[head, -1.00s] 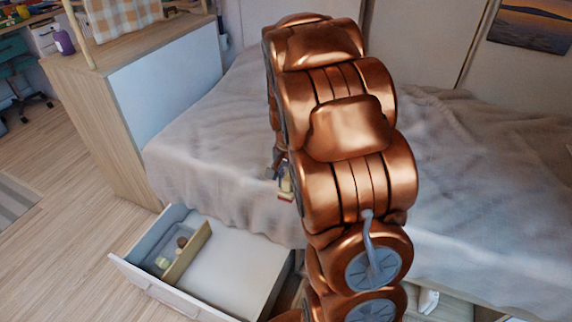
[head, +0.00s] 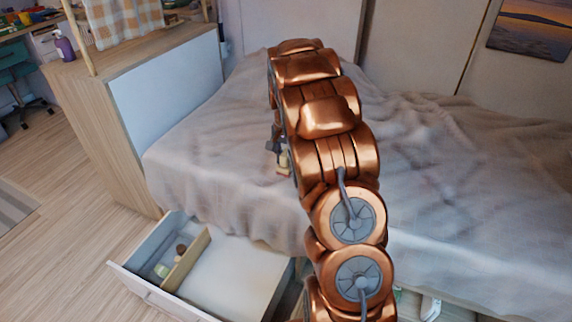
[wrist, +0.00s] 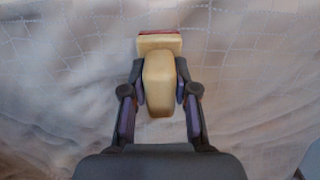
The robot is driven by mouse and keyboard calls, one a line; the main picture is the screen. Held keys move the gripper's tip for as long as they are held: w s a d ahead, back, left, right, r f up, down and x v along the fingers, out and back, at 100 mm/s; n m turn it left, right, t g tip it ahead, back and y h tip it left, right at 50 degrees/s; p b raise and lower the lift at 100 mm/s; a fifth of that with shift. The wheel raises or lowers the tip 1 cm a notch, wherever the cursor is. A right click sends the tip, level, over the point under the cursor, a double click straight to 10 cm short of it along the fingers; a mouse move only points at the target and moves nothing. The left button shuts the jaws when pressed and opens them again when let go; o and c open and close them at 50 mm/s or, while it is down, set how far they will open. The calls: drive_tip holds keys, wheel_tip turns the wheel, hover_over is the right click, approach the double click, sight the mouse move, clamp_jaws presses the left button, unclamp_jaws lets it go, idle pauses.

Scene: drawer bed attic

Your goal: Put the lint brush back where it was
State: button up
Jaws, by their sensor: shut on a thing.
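The lint brush (wrist: 158,82) has a pale wooden body and a red strip at its far end. My gripper (wrist: 159,82) is shut on it, with one finger on each side in the wrist view. The head view shows only a small part of the brush (head: 284,168) beside my arm, in front of the blanket. My gripper (head: 276,150) is mostly hidden by my arm there. An open drawer (head: 245,265) stands below the bed at the lower left. A divider splits it, and its larger compartment looks empty where visible.
Several small items (head: 167,262) lie in the drawer's narrow left compartment. The bed's rumpled grey blanket (head: 200,170) fills the space behind my arm. A wooden cabinet (head: 125,110) stands at the left. The floor (head: 75,250) left of the drawer is clear.

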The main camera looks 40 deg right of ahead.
sight(286, 164)
drive_tip(key=shift+w+d, duration=0.3)
drive_tip(key=shift+w, duration=0.1)
drive_tip(key=shift+f, duration=1.8)
drive_tip(key=shift+f, duration=0.1)
drive_tip(key=o, duration=1)
